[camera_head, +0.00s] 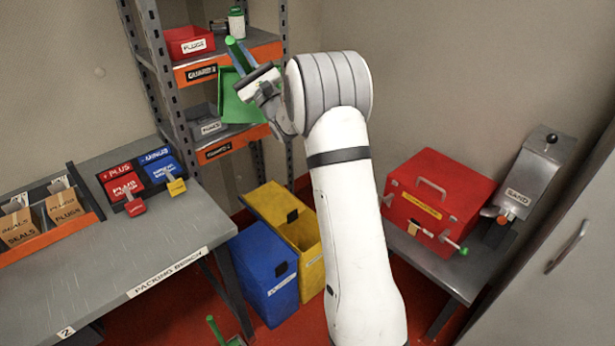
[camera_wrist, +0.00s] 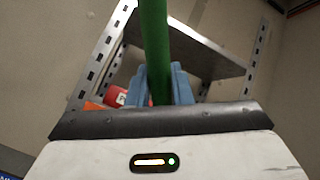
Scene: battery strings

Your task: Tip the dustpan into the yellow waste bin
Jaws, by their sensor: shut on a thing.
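My gripper (camera_head: 256,80) is shut on the green handle of the dustpan (camera_head: 241,103). In the wrist view, the handle (camera_wrist: 154,45) stands between the two blue-grey fingers (camera_wrist: 157,86). The dustpan's pan hangs below the gripper in the head view, in front of the shelf rack. I cannot tell whether anything lies in it. The yellow waste bin (camera_head: 312,268) stands on the floor, below and to the right of the dustpan. My arm hides the bin's right side.
A blue bin (camera_head: 262,272) stands beside the yellow one. The shelf rack (camera_head: 228,60) with a red box (camera_head: 189,42) is close behind the dustpan. The packing bench (camera_head: 115,265) is at left. A red case (camera_head: 437,202) sits at right. A green-handled thing (camera_head: 215,329) is on the floor.

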